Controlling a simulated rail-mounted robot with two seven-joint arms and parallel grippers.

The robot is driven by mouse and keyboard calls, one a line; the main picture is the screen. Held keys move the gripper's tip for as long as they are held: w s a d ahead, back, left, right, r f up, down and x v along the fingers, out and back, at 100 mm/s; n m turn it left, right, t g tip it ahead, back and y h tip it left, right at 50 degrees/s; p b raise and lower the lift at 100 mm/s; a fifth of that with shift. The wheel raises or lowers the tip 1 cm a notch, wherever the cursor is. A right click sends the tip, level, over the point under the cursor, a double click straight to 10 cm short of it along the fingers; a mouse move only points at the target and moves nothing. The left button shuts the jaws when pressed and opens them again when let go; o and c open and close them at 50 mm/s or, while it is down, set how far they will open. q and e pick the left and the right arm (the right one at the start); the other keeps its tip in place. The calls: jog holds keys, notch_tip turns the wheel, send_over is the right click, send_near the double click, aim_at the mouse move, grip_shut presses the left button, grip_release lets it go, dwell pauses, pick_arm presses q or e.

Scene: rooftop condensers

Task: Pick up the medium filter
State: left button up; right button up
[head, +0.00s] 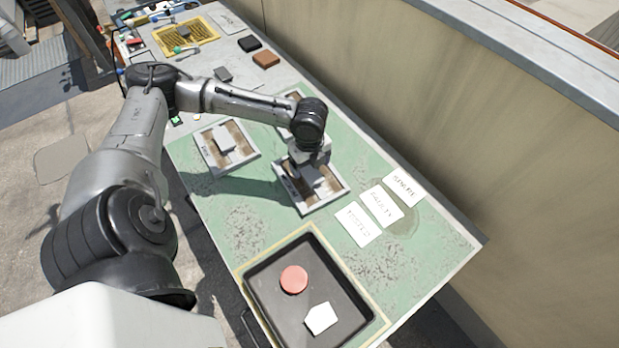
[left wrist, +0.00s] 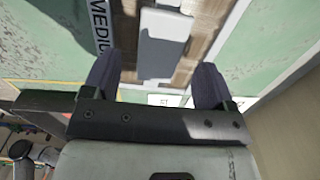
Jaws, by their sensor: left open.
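The medium filter is a grey block (head: 312,176) lying in a white-rimmed tray (head: 318,207) with a brown base, near the middle of the green bench. My right gripper is not in view.
A similar tray (head: 206,152) with a grey block stands to the left, and another is partly hidden behind my arm. White cards (head: 358,225) lie to the right. A dark tray (head: 345,335) in front holds a red disc (head: 293,279) and a white piece (head: 321,318). A wall (head: 400,90) runs behind the bench.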

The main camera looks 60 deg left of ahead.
aim_at(310, 171)
pick_arm(q)
notch_tip(310, 171, down, 3)
jog(key=shift+f+b, duration=0.1)
jog(key=shift+b, duration=0.4)
jog(key=shift+c, duration=0.4)
jog(key=c, duration=1)
